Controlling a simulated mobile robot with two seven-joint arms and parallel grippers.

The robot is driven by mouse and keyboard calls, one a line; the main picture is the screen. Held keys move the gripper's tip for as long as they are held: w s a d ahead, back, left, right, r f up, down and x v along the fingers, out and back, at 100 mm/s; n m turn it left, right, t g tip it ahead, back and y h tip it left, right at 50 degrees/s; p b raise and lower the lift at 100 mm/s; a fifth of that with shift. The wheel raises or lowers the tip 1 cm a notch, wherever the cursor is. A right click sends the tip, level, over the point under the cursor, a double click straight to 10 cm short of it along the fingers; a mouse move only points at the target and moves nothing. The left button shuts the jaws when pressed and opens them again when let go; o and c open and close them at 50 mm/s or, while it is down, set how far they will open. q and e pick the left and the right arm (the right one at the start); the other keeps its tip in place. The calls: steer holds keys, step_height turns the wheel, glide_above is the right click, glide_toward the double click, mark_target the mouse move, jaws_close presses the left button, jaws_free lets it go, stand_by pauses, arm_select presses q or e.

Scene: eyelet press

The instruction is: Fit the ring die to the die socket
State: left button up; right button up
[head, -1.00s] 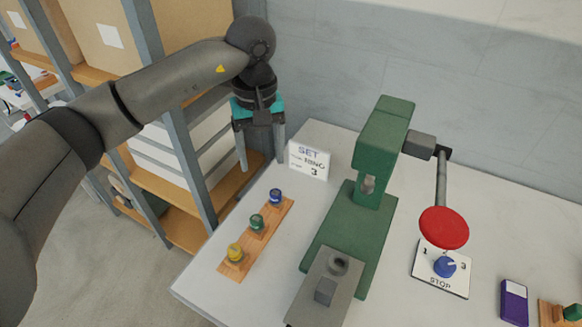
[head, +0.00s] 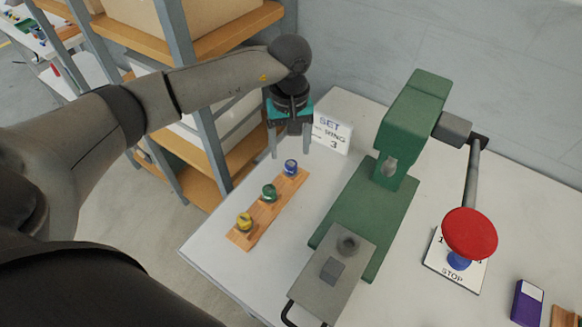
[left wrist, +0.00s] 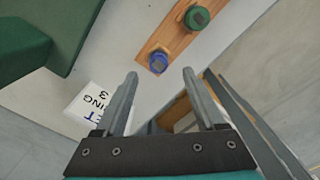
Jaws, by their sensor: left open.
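Blue (head: 291,167), green (head: 269,192) and yellow (head: 244,221) dies stand in a row on a wooden rack (head: 257,211); I cannot tell which is the ring die. My left gripper (head: 290,150) is open and empty, pointing down above the blue die end of the rack. In the left wrist view the blue die (left wrist: 158,62) shows between the fingertips, apart from them, with the green die (left wrist: 197,18) beyond. My right gripper is not in view.
A card (head: 331,132) reading SET RING 3 stands behind the rack, close to my gripper. The press has a lever with a red knob (head: 469,233) over a STOP dial plate (head: 440,266). A purple box (head: 526,303) stands at right. Shelving (head: 235,140) is at left.

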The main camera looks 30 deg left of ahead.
mark_target(291, 164)
arm_select(q)
step_height(291, 164, down, 5)
steer(key=shift+w+r, duration=0.1)
steer(key=shift+w, duration=0.05)
jaws_close()
stand_by(0.6)
